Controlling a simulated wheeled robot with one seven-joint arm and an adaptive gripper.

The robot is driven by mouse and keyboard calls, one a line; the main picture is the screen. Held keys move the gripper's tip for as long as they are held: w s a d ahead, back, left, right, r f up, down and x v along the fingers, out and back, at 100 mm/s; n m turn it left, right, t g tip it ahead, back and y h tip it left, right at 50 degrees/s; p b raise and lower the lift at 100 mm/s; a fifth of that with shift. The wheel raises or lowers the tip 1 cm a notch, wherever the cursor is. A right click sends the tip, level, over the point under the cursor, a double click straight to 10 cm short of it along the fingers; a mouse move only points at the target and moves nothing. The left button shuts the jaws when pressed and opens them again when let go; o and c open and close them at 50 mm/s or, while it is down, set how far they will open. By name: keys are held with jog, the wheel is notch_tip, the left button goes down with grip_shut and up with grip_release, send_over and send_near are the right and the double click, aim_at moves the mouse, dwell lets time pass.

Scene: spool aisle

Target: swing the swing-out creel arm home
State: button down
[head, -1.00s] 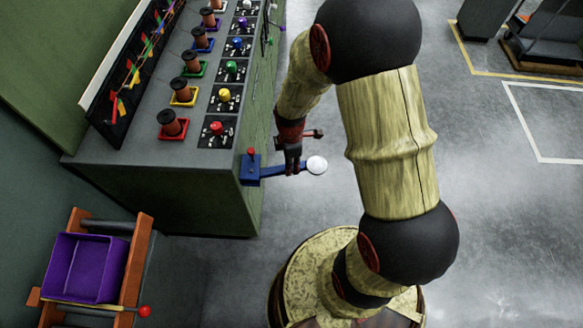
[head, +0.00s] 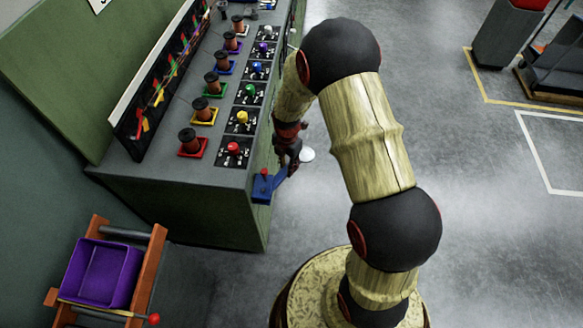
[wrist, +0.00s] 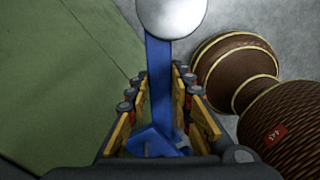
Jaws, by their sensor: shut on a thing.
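The swing-out creel arm is a blue bar (head: 281,174) with a white round end (head: 307,155). It comes out of a blue bracket (head: 262,188) with a red top at the bench's near corner. It slants away from the bench side, up and right in the head view. My gripper (head: 291,160) is shut on the bar, between bracket and white end. In the wrist view the blue bar (wrist: 159,75) runs between my finger pads (wrist: 160,100), with the white end (wrist: 172,12) beyond them. The grip is partly hidden in the head view.
The green bench (head: 180,205) carries spools on coloured bases and a row of coloured knobs. A rack with a purple bin (head: 102,273) stands at lower left. Grey floor (head: 490,220) to the right is open. Carts (head: 505,32) stand at upper right.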

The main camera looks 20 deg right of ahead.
aim_at(286, 167)
jog(key=shift+w+a, duration=0.15)
jog(key=shift+w, duration=0.15)
jog(key=c, duration=1.6)
grip_release()
jog(key=shift+o, duration=0.2)
notch_tip(286, 167, up, 12)
